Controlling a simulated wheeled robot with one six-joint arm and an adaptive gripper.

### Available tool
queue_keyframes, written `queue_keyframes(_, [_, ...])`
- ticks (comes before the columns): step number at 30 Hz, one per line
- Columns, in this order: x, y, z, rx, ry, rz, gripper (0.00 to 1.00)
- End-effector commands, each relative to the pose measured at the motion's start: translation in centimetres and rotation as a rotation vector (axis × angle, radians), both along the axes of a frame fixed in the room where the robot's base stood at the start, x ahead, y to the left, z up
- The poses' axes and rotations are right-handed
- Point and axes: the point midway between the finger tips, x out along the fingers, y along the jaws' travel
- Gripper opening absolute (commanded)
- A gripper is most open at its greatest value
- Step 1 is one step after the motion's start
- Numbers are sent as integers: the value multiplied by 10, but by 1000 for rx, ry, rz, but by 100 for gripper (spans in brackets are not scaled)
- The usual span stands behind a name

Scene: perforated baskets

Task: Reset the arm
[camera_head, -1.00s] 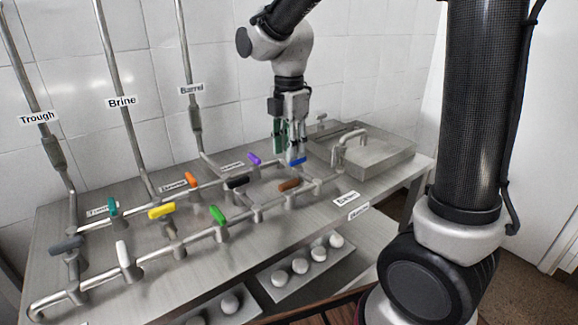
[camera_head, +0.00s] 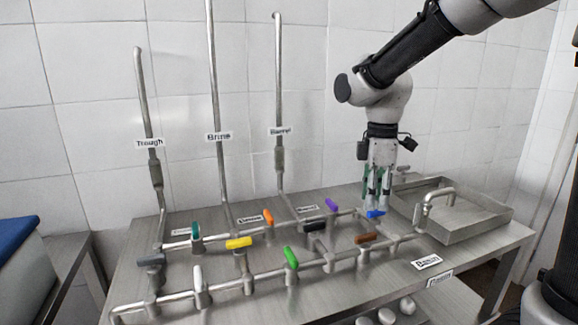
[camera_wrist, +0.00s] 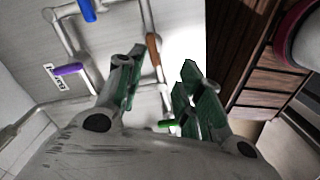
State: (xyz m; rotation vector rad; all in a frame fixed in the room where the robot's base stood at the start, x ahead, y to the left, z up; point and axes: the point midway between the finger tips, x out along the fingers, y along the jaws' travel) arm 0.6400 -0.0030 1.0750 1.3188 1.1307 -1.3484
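My gripper (camera_head: 378,190) points down above the pipework, close to the blue valve handle (camera_head: 376,213) in the head view. In the wrist view my gripper (camera_wrist: 160,88) has its green-padded fingers apart with nothing between the tips. The blue handle (camera_wrist: 87,10) lies beyond the fingers there, at the top left. The brown handle (camera_wrist: 153,48) shows between the fingers, and the purple handle (camera_wrist: 68,70) is at the left. I cannot tell whether a finger touches any handle.
A steel table (camera_head: 330,290) carries pipes with several coloured handles, such as yellow (camera_head: 239,243) and green (camera_head: 291,258). A basin (camera_head: 465,222) with a tap is at the right. Pipes labelled Trough, Brine and Barrel rise along the tiled wall. A blue-topped object (camera_head: 22,245) stands at the left.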

Motion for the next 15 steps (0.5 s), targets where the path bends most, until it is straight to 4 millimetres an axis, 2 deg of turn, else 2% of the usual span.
queue_keyframes(5, [-46, -33, 5, 13, -34, -530, 37])
queue_keyframes(9, [-95, -76, 17, 74, -101, -975, 37])
queue_keyframes(12, [-129, -102, 22, 131, -154, -1198, 37])
queue_keyframes(15, [-156, -122, 27, 183, -215, -1299, 37])
